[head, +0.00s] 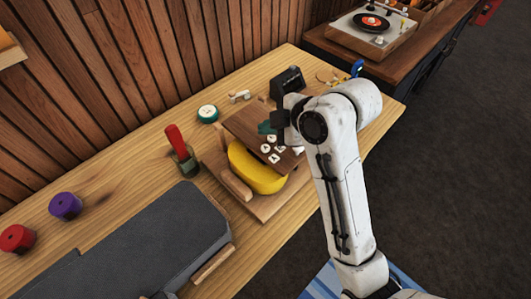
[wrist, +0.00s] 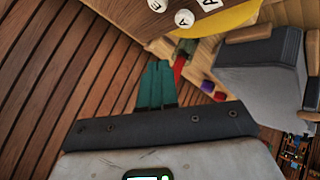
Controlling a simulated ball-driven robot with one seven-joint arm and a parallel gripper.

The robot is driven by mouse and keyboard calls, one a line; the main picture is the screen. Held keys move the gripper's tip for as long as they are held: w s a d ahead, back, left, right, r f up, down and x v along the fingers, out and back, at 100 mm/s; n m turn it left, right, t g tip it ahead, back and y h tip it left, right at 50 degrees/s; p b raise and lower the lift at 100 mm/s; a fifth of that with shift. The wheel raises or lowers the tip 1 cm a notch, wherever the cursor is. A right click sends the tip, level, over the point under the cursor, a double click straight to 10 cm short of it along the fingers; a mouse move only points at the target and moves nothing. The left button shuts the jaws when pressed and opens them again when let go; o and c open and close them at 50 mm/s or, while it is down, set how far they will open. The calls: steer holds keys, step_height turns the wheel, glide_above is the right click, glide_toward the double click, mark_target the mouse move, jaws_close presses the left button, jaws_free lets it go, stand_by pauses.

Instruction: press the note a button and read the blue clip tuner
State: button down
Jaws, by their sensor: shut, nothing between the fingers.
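White lettered note buttons (head: 270,146) sit in a group on a dark brown board above a yellow rounded body on the bench. My gripper (head: 265,127) has teal fingers, shut and empty, close to the buttons at the far side of the board; contact cannot be told. The fingers also show in the wrist view (wrist: 158,66). A small blue thing (head: 357,68), likely the clip tuner, stands beyond my arm; its reading is not legible.
A grey padded case (head: 165,235) fills the front bench. Purple (head: 66,205) and red (head: 17,238) rolls lie far left.

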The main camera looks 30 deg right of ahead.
mark_target(269, 150)
steer(key=shift+f+b, duration=0.75)
steer(key=shift+f, duration=1.05)
steer(key=shift+f, duration=0.1)
stand_by(0.5)
steer(key=shift+f, duration=0.3)
steer(key=shift+f+b, duration=0.3)
steer(key=shift+f, duration=0.25)
stand_by(0.8)
steer(key=shift+r, duration=0.1)
steer(key=shift+r+p, duration=0.9)
steer(key=shift+p, duration=0.15)
step_height(269, 150, up, 5)
steer(key=p, duration=0.5)
